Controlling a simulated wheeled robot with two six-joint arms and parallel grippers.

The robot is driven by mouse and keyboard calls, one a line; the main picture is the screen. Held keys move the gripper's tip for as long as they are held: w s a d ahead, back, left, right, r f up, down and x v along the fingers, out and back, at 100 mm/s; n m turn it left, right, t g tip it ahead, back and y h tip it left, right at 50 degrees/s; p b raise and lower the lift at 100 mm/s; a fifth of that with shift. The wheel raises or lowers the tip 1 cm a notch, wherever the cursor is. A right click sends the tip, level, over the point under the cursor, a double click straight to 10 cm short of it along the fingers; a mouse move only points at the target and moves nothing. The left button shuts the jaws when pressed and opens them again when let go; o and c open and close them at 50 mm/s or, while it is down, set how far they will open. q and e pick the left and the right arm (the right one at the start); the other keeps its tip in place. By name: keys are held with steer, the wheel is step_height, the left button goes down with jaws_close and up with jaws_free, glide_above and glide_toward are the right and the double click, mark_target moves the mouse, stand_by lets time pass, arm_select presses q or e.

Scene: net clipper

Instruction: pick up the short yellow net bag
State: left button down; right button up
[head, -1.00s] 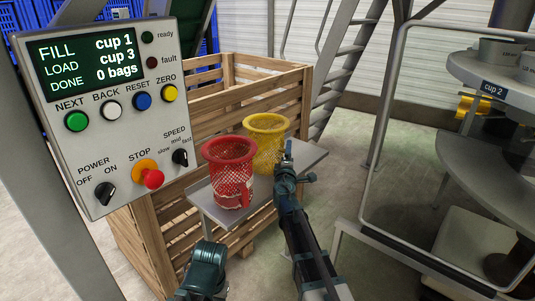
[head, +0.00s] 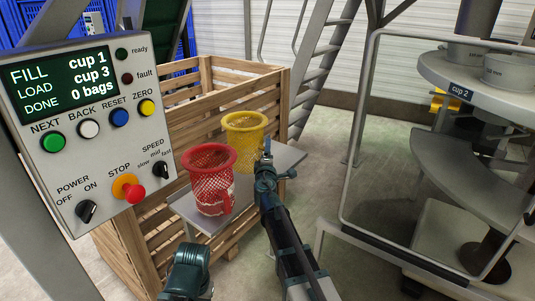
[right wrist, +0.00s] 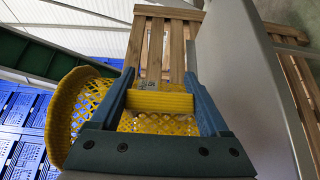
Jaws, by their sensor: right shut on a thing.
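The yellow net bag (head: 241,138) is a short mesh tube with a flared rim, upright behind the red net bag (head: 212,190) at the small grey shelf. My right gripper (head: 266,152) is at its right side. In the right wrist view, the fingers of my right gripper (right wrist: 162,98) are shut on a yellow band, and the yellow mesh and rim (right wrist: 78,105) show at the left. The bag's lower end is partly hidden by the red bag and my gripper. My left gripper is not in view; only part of that arm shows at the bottom.
The grey shelf (head: 284,159) stands against a wooden slatted crate (head: 178,120). A control panel (head: 75,185) is close at the left. A metal frame (head: 350,165) and a machine with a tray marked cup 2 (head: 460,93) stand at the right.

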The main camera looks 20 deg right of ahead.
step_height(320, 180, up, 7)
steer(key=p, duration=0.6)
steer(key=o, duration=0.7)
steer(key=c, duration=0.9)
steer(key=shift+c, duration=0.2)
